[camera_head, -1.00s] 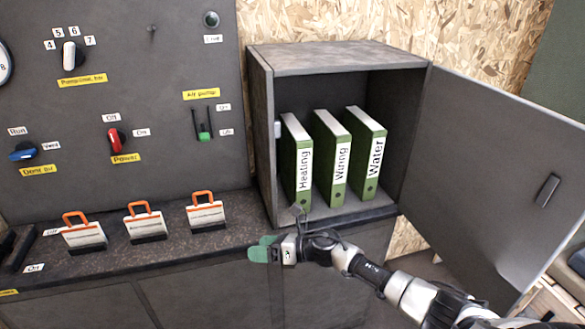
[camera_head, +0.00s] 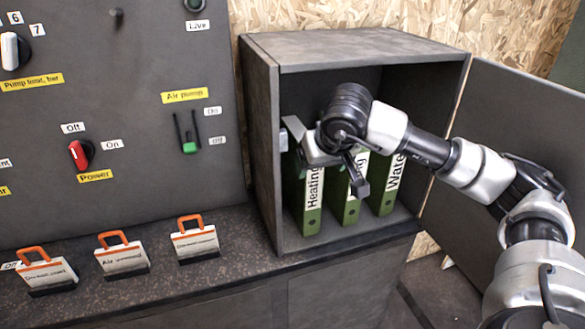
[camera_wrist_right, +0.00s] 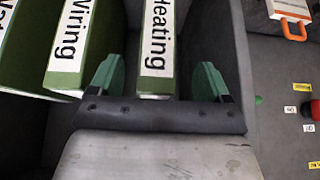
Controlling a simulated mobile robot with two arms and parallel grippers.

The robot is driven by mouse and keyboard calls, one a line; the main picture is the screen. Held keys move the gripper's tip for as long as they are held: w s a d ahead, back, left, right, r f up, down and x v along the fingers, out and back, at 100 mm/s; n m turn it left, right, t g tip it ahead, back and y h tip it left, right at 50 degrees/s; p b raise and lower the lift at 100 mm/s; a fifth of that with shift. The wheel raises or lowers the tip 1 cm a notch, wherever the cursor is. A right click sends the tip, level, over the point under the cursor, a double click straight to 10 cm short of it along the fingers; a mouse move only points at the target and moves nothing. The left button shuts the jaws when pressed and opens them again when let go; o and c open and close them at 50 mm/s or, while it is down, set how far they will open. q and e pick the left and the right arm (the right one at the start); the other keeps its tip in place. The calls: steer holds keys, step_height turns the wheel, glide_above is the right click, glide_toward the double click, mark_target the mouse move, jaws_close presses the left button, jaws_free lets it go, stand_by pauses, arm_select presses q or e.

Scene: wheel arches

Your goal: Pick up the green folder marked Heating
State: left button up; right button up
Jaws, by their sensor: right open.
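The green folder marked Heating (camera_head: 311,205) stands upright in the open cabinet, leftmost of three green folders. My right gripper (camera_head: 318,150) reaches into the cabinet at the folder's upper part and hides its top. In the right wrist view, the gripper's (camera_wrist_right: 158,80) two green fingertips are apart, one on each side of the Heating folder (camera_wrist_right: 155,50). The jaws are open, and gaps show between them and the folder. My left gripper is not in view.
The folders marked Wiring (camera_head: 346,208) and Water (camera_head: 385,190) stand to the right. The cabinet's left wall (camera_head: 262,140) is close to the Heating folder. The cabinet door (camera_head: 510,125) is open to the right. Tags with orange handles (camera_head: 195,240) stand on the ledge.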

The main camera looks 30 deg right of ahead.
mark_target(300, 133)
steer(key=w, duration=0.2)
steer(key=w+d, duration=0.1)
steer(key=w, duration=0.1)
steer(key=w+p, duration=0.1)
steer(key=w, duration=0.1)
steer(key=shift+w+d+r, duration=0.2)
steer(key=shift+d+r, duration=0.15)
steer(key=shift+w+d, duration=0.1)
steer(key=shift+w, duration=0.35)
steer(key=w, duration=0.2)
steer(key=w+d+p, duration=0.1)
steer(key=w, duration=0.1)
steer(key=shift+w+f, duration=0.15)
steer(key=shift+f, duration=0.05)
steer(key=shift+w+f, duration=0.15)
steer(key=shift+f, duration=0.2)
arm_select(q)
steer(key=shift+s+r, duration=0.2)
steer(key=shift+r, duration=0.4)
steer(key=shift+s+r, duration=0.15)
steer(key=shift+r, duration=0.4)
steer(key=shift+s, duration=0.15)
arm_select(e)
steer(key=shift+f, duration=0.3)
